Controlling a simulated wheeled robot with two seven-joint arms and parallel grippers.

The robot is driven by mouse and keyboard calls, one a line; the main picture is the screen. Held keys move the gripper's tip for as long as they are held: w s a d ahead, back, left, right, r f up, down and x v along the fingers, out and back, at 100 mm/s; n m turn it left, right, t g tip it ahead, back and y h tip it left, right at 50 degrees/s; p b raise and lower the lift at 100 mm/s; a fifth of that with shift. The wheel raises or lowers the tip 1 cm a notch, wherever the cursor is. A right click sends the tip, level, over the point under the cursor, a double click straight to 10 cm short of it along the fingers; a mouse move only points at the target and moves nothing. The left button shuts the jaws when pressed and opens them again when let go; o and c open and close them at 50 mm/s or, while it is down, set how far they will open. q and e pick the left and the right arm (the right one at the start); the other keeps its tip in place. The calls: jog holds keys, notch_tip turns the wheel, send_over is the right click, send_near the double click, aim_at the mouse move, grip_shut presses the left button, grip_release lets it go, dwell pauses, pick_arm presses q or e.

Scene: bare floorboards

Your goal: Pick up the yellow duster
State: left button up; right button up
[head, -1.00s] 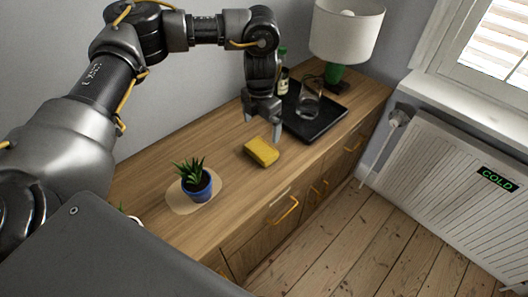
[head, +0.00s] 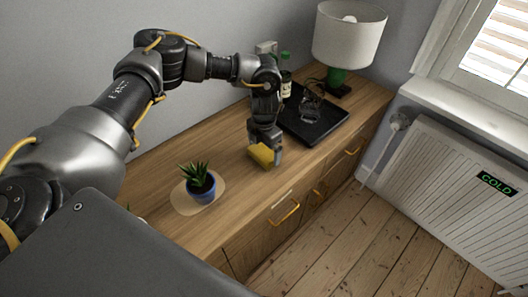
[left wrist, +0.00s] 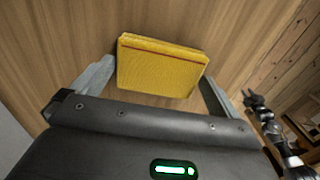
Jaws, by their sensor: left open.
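The yellow duster (head: 261,155) is a small block lying on the wooden sideboard. My left gripper (head: 266,152) is open and pointing down over it, and hides part of it in the head view. In the left wrist view the duster (left wrist: 160,68) lies between the two open fingers (left wrist: 158,88), one on each side. A narrow gap shows along the right side; I cannot tell whether the left finger touches it. My right gripper is not clearly in the head view.
A plant in a blue pot (head: 201,189) stands on a round mat (head: 178,203) to the left. Behind the gripper are a black tray (head: 325,128) with a glass (head: 312,104), a green bottle (head: 286,84) and a lamp (head: 347,38). The sideboard's front edge is close.

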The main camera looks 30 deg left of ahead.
pick_arm(q)
jog(key=shift+f, duration=0.8)
jog(key=shift+c, duration=0.4)
jog(key=c, duration=0.6)
jog(key=shift+r, duration=0.15)
jog(key=shift+r+b, duration=0.45)
jog(key=shift+r, duration=0.2)
jog(key=s+d+r+b, duration=0.2)
jog(key=s+d+r, duration=0.4)
jog(key=s+r, duration=0.5)
jog(key=shift+s+r+b, duration=0.25)
jog(key=shift+s+b, duration=0.1)
jog(key=shift+s, duration=0.5)
